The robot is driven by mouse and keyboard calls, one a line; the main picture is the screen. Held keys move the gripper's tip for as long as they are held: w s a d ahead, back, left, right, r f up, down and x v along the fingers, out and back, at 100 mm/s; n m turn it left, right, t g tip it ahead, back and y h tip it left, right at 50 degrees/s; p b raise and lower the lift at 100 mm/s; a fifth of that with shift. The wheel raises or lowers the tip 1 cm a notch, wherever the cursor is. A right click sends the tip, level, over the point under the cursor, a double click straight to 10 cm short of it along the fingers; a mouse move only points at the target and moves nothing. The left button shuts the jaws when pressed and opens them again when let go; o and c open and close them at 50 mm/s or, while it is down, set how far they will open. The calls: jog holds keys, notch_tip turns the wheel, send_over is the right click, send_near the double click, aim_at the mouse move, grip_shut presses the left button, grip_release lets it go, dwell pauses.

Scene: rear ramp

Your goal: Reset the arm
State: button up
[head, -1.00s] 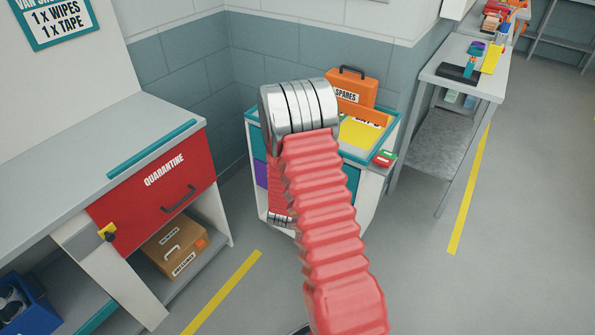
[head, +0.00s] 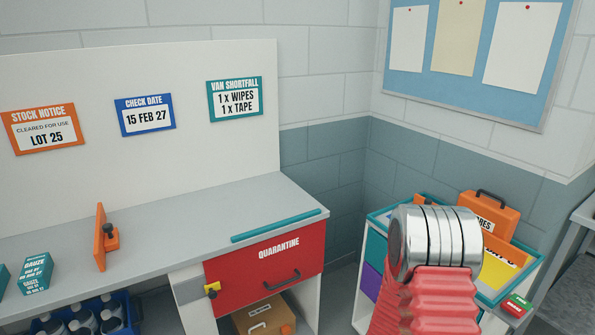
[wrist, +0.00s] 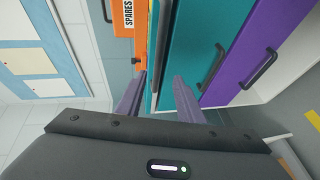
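My red ribbed arm with its silver joint (head: 435,240) rises at the lower right of the head view, in front of a small white cart with teal and purple drawers. My gripper is hidden in the head view. In the wrist view my gripper (wrist: 158,78) shows two purple-grey fingers apart with nothing between them. Beyond the fingers are the cart's teal drawer (wrist: 205,45), a purple drawer (wrist: 258,45) and the orange SPARES case (wrist: 125,20). I cannot tell how far the fingertips are from the drawer fronts.
A grey bench (head: 150,232) runs along the left, with a closed red QUARANTINE drawer (head: 265,262) and a cardboard box (head: 262,318) below. A red-and-green box (head: 516,305) sits at the cart's right.

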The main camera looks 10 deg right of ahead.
jog(key=s+a+f+m+g+y, duration=0.5)
jog(key=a+f+m+y, duration=0.15)
jog(key=a+f, duration=0.35)
jog(key=s+a+r+m+g+y, duration=0.2)
jog(key=s+a+r+g+y, duration=0.15)
jog(key=s+a+r, duration=0.8)
jog(key=s+r, duration=0.3)
jog(key=r, duration=0.3)
jog(key=s+a+r+t, duration=0.1)
jog(key=s+a+r, duration=0.1)
jog(key=s+r, duration=0.3)
jog(key=s+a+r+t, duration=0.1)
jog(key=s+a+r, duration=0.2)
jog(key=r, duration=0.8)
jog(key=shift+s+r+y, duration=0.2)
jog(key=shift+s+y, duration=0.2)
jog(key=shift+s, duration=0.75)
jog(key=shift+t, duration=0.25)
